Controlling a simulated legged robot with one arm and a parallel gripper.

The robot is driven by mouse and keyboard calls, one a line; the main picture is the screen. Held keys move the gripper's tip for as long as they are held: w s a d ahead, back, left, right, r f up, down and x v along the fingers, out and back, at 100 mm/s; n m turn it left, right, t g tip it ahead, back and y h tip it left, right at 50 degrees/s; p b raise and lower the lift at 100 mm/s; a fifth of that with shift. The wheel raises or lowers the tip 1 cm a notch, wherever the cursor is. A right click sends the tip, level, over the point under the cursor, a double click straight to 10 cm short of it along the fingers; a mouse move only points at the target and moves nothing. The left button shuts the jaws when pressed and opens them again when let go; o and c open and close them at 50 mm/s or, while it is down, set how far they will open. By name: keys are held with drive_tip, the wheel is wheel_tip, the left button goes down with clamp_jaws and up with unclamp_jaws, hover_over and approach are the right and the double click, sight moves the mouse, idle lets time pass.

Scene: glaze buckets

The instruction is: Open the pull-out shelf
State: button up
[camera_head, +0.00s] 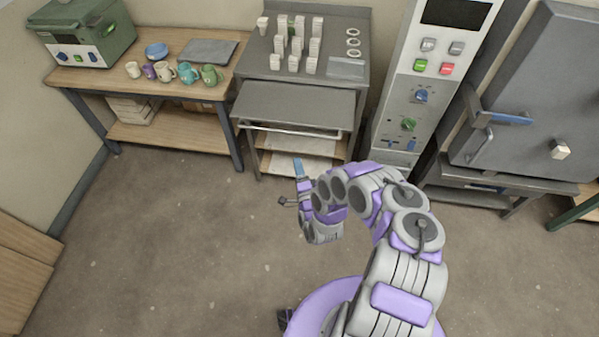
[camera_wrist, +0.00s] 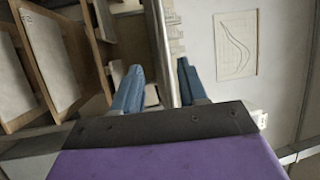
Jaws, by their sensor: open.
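The pull-out shelf (camera_head: 295,105) is a flat grey panel below the top of the grey metal stand. It shows in front of the stand's upper surface, but I cannot tell how far out it is. A pale handle bar (camera_head: 290,131) runs along its front edge. My gripper (camera_head: 298,168) is in front of the stand, below the handle in the head view. In the wrist view my gripper (camera_wrist: 157,70) has its two blue fingers apart. A long grey metal edge or bar (camera_wrist: 160,45) appears between them; contact is unclear.
Small white test pieces and rings stand on the stand's top (camera_head: 270,72). A wooden table (camera_head: 100,76) with mugs and a green machine is at left. A control cabinet (camera_head: 430,80) and grey kiln (camera_head: 535,100) are at right. The floor (camera_head: 180,230) at left is clear.

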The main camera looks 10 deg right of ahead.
drive_tip(key=shift+s+f, duration=0.15)
drive_tip(key=shift+s, duration=0.85)
